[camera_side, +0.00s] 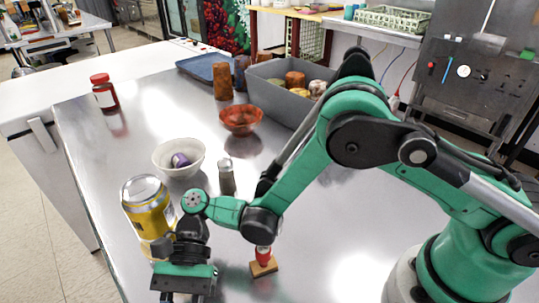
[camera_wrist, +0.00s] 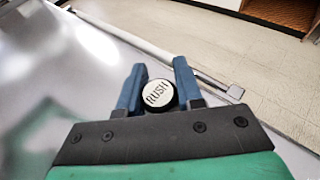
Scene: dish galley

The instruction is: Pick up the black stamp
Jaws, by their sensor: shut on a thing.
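In the wrist view, the black stamp (camera_wrist: 158,96) shows as a round black knob with a white top reading "RUSH". It sits between the two blue fingers of my gripper (camera_wrist: 160,72), which is shut on it. In the side view, my gripper (camera_side: 182,296) is at the bottom edge, left of centre, near the table's front left edge. The stamp cannot be made out there, and its lower part is hidden in the wrist view.
A red-handled stamp (camera_side: 263,257) on a wooden block stands right of my gripper. A yellow can (camera_side: 148,208) stands behind it. A white bowl (camera_side: 179,155) with a purple thing, a metal-topped shaker (camera_side: 226,178) and an orange bowl (camera_side: 240,119) stand farther back. A grey bin (camera_side: 268,97) holds several items.

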